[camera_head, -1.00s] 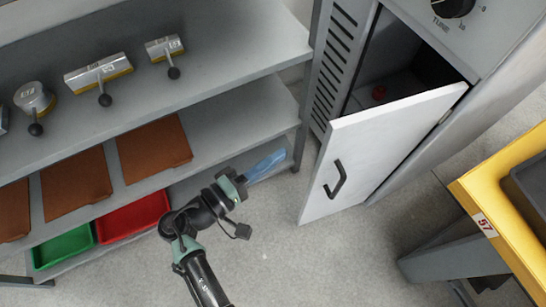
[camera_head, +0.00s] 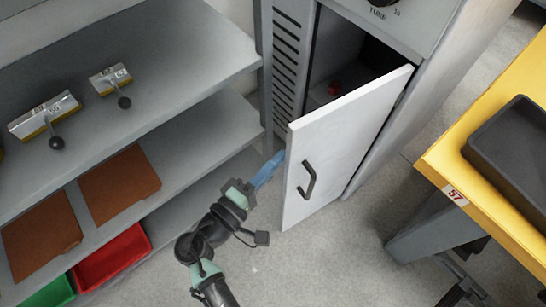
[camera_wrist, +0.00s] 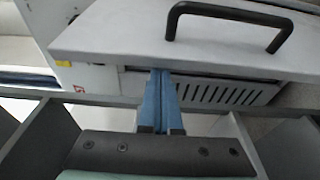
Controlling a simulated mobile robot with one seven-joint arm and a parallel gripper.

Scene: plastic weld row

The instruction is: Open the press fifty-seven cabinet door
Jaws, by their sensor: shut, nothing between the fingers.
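The cabinet door (camera_head: 345,140) is a white panel with a black bar handle (camera_head: 308,180). It stands partly open, hinged on its right side, with the dark cabinet inside (camera_head: 350,60) showing behind it. My gripper (camera_head: 275,163) has blue fingers that are shut and empty. Its tips are at the door's free left edge, partly hidden by or beside the door; I cannot tell if they touch. In the wrist view the shut fingers (camera_wrist: 160,90) reach to the lower edge of the door (camera_wrist: 180,45), and the handle (camera_wrist: 230,15) is above and right of them.
A small red thing (camera_head: 334,88) lies inside the cabinet. A grey shelf rack (camera_head: 200,50) with tools, brown boards and bins stands left. A yellow table (camera_head: 440,160) marked 57, holding a dark tray (camera_head: 515,145), stands right. Bare floor lies in front of the door.

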